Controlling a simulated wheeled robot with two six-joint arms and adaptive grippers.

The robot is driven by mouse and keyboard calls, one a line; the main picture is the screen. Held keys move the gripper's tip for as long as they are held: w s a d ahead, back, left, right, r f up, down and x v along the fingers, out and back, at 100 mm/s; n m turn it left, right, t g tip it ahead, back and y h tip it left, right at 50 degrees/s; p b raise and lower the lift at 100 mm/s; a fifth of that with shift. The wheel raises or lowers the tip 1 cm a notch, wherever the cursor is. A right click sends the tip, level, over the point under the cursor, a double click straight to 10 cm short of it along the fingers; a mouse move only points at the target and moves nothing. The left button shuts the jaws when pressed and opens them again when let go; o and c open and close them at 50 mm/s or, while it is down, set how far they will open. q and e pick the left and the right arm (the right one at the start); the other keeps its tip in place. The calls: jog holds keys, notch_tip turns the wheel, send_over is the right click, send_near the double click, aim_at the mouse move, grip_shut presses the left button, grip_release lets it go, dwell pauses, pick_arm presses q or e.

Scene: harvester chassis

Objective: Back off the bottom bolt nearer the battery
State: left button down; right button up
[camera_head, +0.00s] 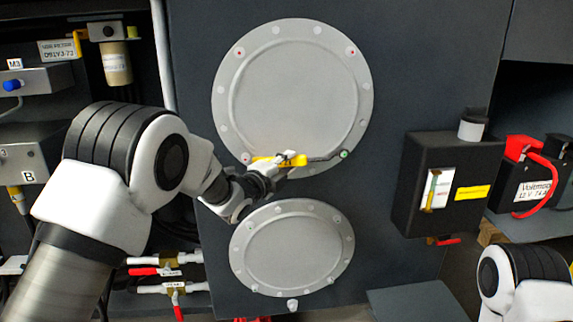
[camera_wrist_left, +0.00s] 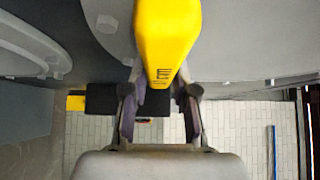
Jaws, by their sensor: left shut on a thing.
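A large round grey cover (camera_head: 290,85) is on the dark panel. Its lower right bolt (camera_head: 344,155), on the battery side, shows a green mark. Its two upper bolts show red marks. My left gripper (camera_head: 272,172) is shut on a yellow-handled wrench (camera_head: 290,160) in front of the cover's lower edge. The wrench's grey shaft runs right to the green-marked bolt; its head appears to meet it, though exact seating is too small to tell. The yellow handle (camera_wrist_left: 167,40) fills the top middle of the left wrist view, above the gripper fingers. My right gripper is out of view.
A smaller oval cover (camera_head: 292,248) sits below. Valves with red handles (camera_head: 165,272) are at lower left. My right arm shows at lower right.

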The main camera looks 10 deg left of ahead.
pick_arm(q)
jog(key=shift+d+f+n+t+h+b, duration=0.15)
jog(key=shift+f+n+t+b, duration=0.25)
jog(key=shift+f+b, duration=0.6)
jog(key=shift+d+f+n+t+h+b, duration=0.15)
jog(key=shift+f+n+b, duration=0.35)
jog(key=shift+b, duration=1)
jog(key=shift+a, duration=0.15)
jog(key=f+n+t+b, duration=0.1)
jog(key=b, duration=0.1)
jog(key=d+f+n+b, duration=0.1)
jog(key=f+b, duration=0.1)
jog(key=b, duration=0.1)
jog(key=shift+w+t, duration=0.2)
jog(key=shift+t, duration=0.15)
jog(key=shift+a, duration=0.1)
